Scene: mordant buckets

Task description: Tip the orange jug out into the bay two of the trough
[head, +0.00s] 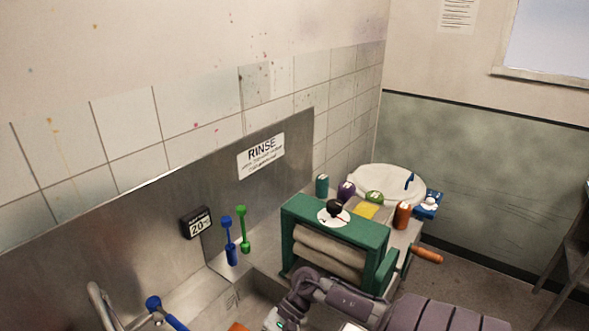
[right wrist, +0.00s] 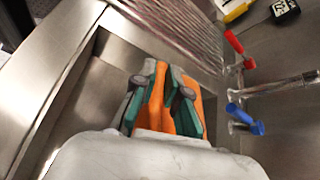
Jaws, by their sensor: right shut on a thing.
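The orange jug (right wrist: 157,108) is in my right gripper (right wrist: 162,90), whose teal and grey fingers close on its upright orange part in the right wrist view. More of the jug's orange body shows behind the fingers, but most of it is hidden. In the head view only a small orange corner (head: 238,327) of it shows at the bottom edge, beside my right wrist. The steel trough (right wrist: 85,95) lies below the jug in the right wrist view. I cannot tell which bay is beneath it. My left gripper is not in view.
A green mangle (head: 337,222) with pale rollers stands right of the trough. Taps with red (right wrist: 234,42) and blue (right wrist: 246,118) handles stick out over the trough. Several small jars stand behind the mangle.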

